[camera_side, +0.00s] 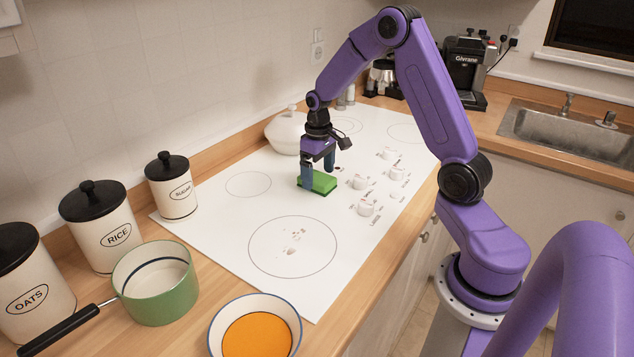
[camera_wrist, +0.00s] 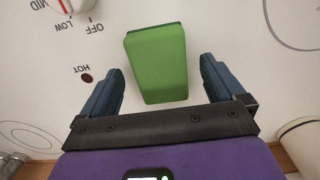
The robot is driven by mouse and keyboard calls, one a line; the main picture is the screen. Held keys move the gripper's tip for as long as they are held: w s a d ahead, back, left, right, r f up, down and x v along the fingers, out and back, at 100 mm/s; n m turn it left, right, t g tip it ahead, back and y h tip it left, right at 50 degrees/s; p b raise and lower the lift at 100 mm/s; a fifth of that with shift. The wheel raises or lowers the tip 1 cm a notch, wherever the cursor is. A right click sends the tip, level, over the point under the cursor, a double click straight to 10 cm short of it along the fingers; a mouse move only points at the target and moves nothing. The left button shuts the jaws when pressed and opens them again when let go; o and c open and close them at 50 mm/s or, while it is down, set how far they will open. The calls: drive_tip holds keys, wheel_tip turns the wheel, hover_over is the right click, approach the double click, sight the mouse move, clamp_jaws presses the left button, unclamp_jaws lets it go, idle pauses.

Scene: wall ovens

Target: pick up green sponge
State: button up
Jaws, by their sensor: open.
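The green sponge (camera_side: 320,182) is a flat block lying on the white cooktop (camera_side: 215,215), beside the control knobs. In the wrist view the sponge (camera_wrist: 157,63) lies ahead of and between the two blue fingers, with a gap on each side. My gripper (camera_side: 318,170) is at the sponge from above, pointing down, with its fingers apart. The wrist view shows my gripper (camera_wrist: 160,85) open, with nothing held. From the side view I cannot tell the exact finger height over the cooktop.
White knobs (camera_side: 360,182) stand just right of the sponge. A white lidded pot (camera_side: 286,132) is behind it. Black-lidded canisters (camera_side: 108,236), a green saucepan (camera_side: 155,290) and a bowl of orange contents (camera_side: 256,335) stand at the left and front. The cooktop's front left is clear.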

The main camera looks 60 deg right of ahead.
drive_tip(key=shift+f, duration=0.3)
drive_tip(key=c, duration=1.2)
drive_tip(key=shift+r, duration=0.1)
drive_tip(key=shift+r, duration=0.5)
wheel_tip(320, 180, up, 2)
drive_tip(key=shift+r, duration=0.1)
drive_tip(key=s+r, duration=0.2)
drive_tip(key=s+a+r, duration=0.1)
drive_tip(key=s+r, duration=0.1)
drive_tip(key=r, duration=0.1)
drive_tip(key=shift+s+a+r, duration=0.1)
drive_tip(key=shift+a, duration=0.1)
drive_tip(key=s+a+r, duration=0.3)
drive_tip(key=s+r, duration=0.1)
drive_tip(key=s, duration=0.5)
drive_tip(key=shift+r, duration=0.25)
drive_tip(key=shift+a, duration=0.1)
